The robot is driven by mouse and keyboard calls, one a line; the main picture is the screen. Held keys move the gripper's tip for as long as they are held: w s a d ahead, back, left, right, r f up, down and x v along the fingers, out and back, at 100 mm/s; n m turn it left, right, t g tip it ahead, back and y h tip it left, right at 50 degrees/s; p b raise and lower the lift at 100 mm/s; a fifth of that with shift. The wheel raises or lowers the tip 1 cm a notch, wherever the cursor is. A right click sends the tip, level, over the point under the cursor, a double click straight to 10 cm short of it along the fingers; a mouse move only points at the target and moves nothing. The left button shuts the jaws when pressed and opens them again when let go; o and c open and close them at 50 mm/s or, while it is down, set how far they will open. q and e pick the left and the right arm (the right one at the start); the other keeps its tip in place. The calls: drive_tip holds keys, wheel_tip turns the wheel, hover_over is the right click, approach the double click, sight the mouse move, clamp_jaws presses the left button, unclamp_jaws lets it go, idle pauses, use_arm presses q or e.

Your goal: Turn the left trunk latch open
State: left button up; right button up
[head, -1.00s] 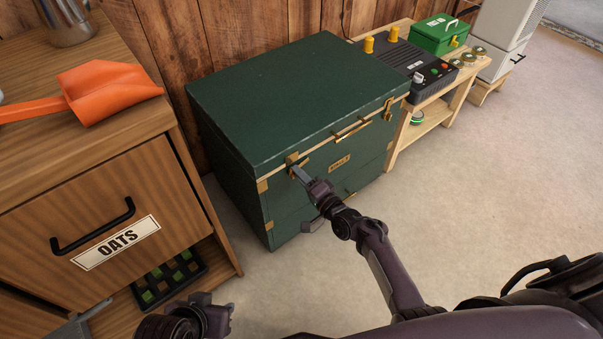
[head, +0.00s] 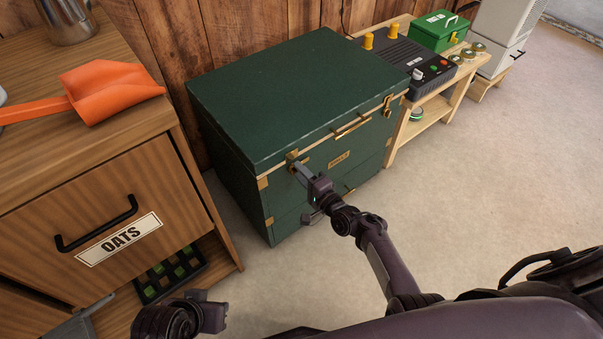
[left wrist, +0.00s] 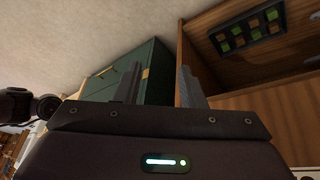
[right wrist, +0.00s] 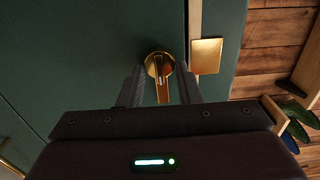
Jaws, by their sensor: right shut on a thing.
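The green trunk (head: 270,95) stands against the plank wall with its lid down. Its left latch (head: 291,157) is brass, at the front left under the lid edge. In the right wrist view the left latch (right wrist: 159,65) shows a round base and a lever between the fingers. My right gripper (head: 298,171) is shut on this latch; the fingers hide part of it in the head view. The right latch (head: 387,106) is at the trunk's other front end. My left gripper (left wrist: 158,75) is open and empty, low by the oats cabinet.
The wooden cabinet (head: 60,205) with the oats drawer stands left of the trunk, an orange scoop (head: 105,90) on top. A low wooden bench (head: 455,100) stands right of the trunk, holding a green box (head: 440,30). The floor in front is clear.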

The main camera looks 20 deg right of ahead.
drive_tip(key=o, duration=1)
drive_tip(key=shift+c, duration=0.2)
drive_tip(key=shift+s, duration=0.15)
use_arm(q)
drive_tip(key=a, duration=0.1)
drive_tip(key=g+p, duration=0.1)
drive_tip(key=s+a+p, duration=0.1)
drive_tip(key=shift+a+r+g+y, duration=0.3)
drive_tip(key=shift+r+y, duration=0.05)
drive_tip(key=shift+y, duration=0.05)
use_arm(e)
drive_tip(key=v, duration=0.7)
drive_tip(key=shift+s+d, duration=0.15)
drive_tip(key=shift+s, duration=0.1)
